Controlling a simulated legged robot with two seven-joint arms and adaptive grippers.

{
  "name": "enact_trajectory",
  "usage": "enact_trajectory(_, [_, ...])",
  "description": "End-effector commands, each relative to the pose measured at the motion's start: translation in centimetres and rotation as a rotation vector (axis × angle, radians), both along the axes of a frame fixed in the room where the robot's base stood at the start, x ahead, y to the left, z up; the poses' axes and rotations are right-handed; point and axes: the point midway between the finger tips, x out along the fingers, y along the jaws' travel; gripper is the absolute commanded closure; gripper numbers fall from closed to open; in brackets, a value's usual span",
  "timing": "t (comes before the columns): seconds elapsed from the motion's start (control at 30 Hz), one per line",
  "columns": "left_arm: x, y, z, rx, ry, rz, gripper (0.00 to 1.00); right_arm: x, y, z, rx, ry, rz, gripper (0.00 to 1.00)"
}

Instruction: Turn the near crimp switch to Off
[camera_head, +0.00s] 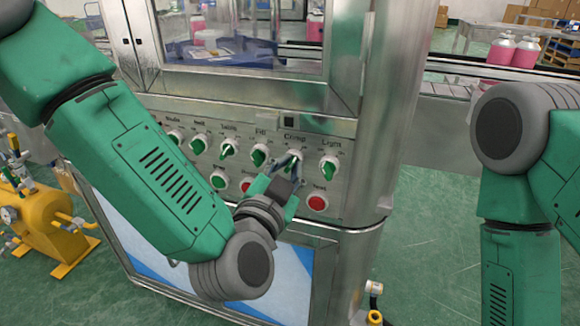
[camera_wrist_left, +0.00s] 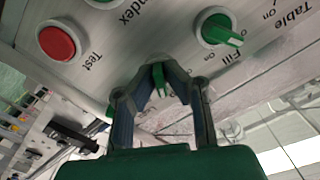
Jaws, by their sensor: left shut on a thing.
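The crimp switch (camera_head: 294,161) is a green knob on a pale round base, under the "Crimp" label on the metal panel. My left gripper (camera_head: 287,163) reaches up to it from below, its fingers on either side of the knob and partly covering it. In the left wrist view, the two fingers of the left gripper (camera_wrist_left: 157,84) close on the green knob of the crimp switch (camera_wrist_left: 158,72). Its marks are hidden there, so I cannot tell its exact setting. My right arm shows at the right, but its gripper is out of view.
The fill switch (camera_head: 259,155) is just left and the light switch (camera_head: 328,165) just right of the crimp switch. A red button (camera_head: 317,203) sits below right. A yellow tank (camera_head: 45,215) stands on the floor at left.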

Motion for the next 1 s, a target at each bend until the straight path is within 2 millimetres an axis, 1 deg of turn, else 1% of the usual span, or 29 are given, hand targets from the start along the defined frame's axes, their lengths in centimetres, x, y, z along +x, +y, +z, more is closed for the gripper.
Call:
enact_trajectory(0.03, [-0.2, -0.2, -0.4, 0.002, 0.010, -0.008, 1.00, 0.0, 0.0, 0.0, 0.000, 0.000, 0.000, 1.00])
enact_trajectory(0.23, [-0.2, -0.2, -0.3, -0.030, 0.021, -0.010, 1.00, 0.0, 0.0, 0.2, 0.000, 0.000, 0.000, 1.00])
enact_trajectory(0.37, [-0.3, -0.3, -0.3, -0.086, 0.041, -0.009, 1.00, 0.0, 0.0, 0.6, 0.000, 0.000, 0.000, 1.00])
enact_trajectory(0.57, [-0.3, -0.3, -0.3, -0.228, 0.088, -0.009, 1.00, 0.0, 0.0, 1.3, 0.000, 0.000, 0.000, 1.00])
enact_trajectory(1.0, [-0.3, -0.3, -0.3, -0.624, 0.215, -0.006, 1.00, 0.0, 0.0, 2.8, 0.000, 0.000, 0.000, 1.00])
